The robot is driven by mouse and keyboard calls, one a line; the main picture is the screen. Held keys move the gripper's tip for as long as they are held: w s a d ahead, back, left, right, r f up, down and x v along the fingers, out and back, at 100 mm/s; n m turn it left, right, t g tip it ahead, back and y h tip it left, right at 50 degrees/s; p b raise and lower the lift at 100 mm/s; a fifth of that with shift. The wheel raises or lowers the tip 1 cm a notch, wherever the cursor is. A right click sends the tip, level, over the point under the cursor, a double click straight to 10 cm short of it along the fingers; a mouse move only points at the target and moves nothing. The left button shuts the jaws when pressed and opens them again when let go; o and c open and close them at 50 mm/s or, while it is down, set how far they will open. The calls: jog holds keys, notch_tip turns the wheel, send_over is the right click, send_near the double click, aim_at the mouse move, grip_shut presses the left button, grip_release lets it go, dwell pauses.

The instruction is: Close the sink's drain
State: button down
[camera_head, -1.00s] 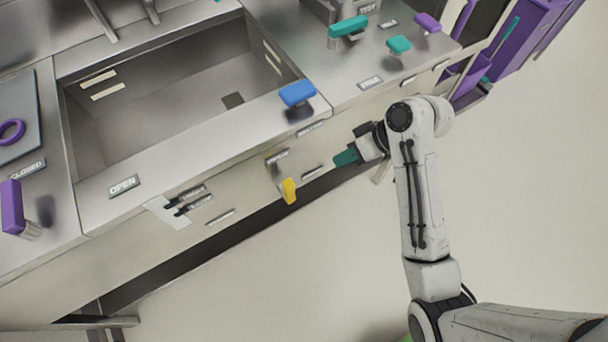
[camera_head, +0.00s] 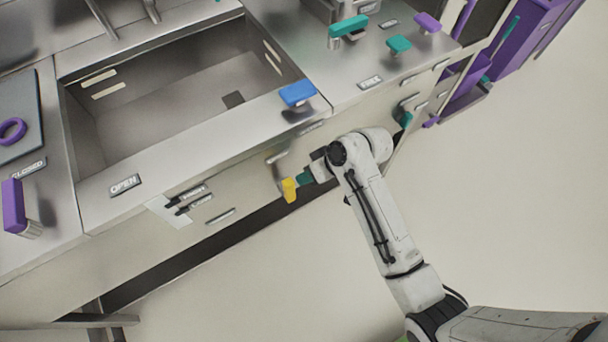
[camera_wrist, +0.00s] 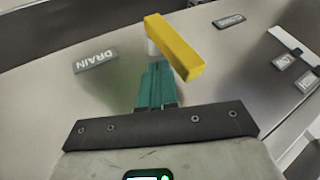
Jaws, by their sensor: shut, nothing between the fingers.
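The yellow drain handle (camera_head: 289,190) sticks out from the front panel below the sink (camera_head: 180,140). In the wrist view the yellow handle (camera_wrist: 175,47) is a slanted bar on a pale round stem, running from upper left to lower right. A "DRAIN" label (camera_wrist: 96,60) is on the panel to its left. My gripper (camera_head: 304,177) has teal fingers, shut and empty, just right of the handle in the head view. In the wrist view my gripper (camera_wrist: 155,68) has its tips just below the stem, beside the bar. I cannot tell whether they touch it.
A blue handle (camera_head: 297,93) stands on the sink's front rim. An "OPEN" label (camera_head: 125,186) and black switches (camera_head: 188,198) are to the left. Another label (camera_wrist: 229,20) is right of the yellow handle in the wrist view. Open floor lies in front of the counter.

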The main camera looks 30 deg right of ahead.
jog(key=shift+a, duration=0.35)
